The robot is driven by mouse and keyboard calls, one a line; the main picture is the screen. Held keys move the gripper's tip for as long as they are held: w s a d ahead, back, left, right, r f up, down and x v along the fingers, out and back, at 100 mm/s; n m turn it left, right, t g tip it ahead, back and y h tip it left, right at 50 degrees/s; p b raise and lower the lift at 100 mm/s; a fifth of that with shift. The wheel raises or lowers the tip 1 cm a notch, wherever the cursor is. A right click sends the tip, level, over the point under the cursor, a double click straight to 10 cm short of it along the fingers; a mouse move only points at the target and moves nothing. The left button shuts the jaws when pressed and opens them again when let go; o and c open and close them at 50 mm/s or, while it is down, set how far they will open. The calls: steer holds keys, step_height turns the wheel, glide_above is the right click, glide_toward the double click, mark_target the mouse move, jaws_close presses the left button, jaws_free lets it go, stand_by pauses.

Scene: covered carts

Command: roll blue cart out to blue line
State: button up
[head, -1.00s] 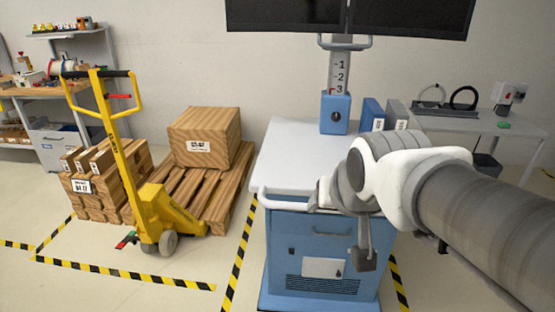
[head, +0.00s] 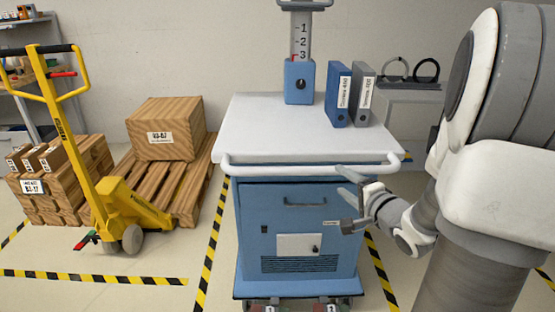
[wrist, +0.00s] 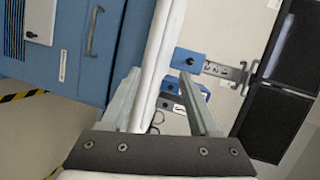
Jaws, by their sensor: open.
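The blue cart (head: 257,225) stands upright in the middle of the head view, with a white top (head: 290,130) and a white handle bar (head: 270,169) along its front edge. My gripper (head: 345,198) is open at the right part of the bar. In the wrist view the white bar (wrist: 165,45) runs between the two spread fingers of my gripper (wrist: 158,78). I cannot tell if a finger touches it. Small pedals marked with numbers (head: 331,307) show at the cart's foot, cut by the frame. No blue line is in view.
Black-and-yellow floor tape (head: 210,245) runs along both sides of the cart. A yellow pallet jack (head: 125,200) and a pallet with a wooden box (head: 168,115) stand to the left. Two binders (head: 338,95) stand on the cart top. A white side table (head: 405,110) is behind right.

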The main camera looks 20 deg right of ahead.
steer(key=w+a+f+b, duration=0.1)
steer(key=w+f+b, duration=0.1)
steer(key=w, duration=0.6)
steer(key=w+a+f+m+y+b, duration=0.1)
steer(key=w+f+b, duration=0.2)
steer(key=w, duration=0.4)
steer(key=shift+w+a, duration=0.35)
jaws_close()
stand_by(1.0)
